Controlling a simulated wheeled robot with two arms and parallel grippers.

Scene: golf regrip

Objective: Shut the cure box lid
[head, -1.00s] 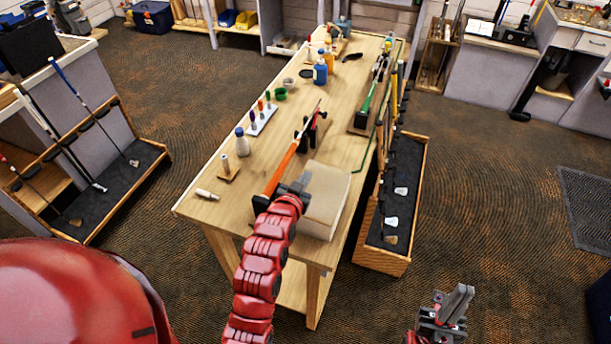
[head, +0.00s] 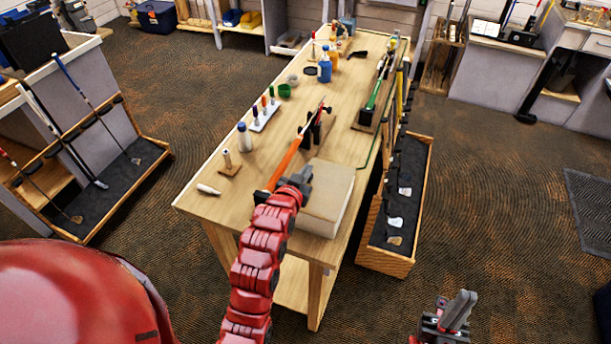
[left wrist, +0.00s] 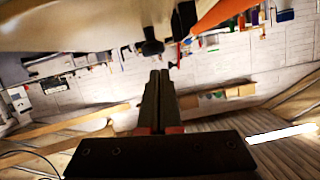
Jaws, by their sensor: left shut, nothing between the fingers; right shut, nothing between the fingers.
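The cure box (head: 345,206) is a pale beige block at the near end of the workbench. Its flat top seems to be the lid (head: 328,187); I see no clear gap under it, and its left edge is partly hidden by my gripper. My left gripper (head: 303,178) is shut and empty at the box's left side, close to the top edge; I cannot tell if they touch. Its shut fingers (left wrist: 160,88) show in the left wrist view, with a large pale surface (left wrist: 70,25) above them. My right gripper (head: 460,308) is shut and empty, low over the floor.
An orange shaft (head: 287,162) lies just left of my left gripper, by a black clamp (head: 314,128). Bottles, pens and cups stand along the workbench (head: 232,196). A club rack (head: 384,262) stands against the right side.

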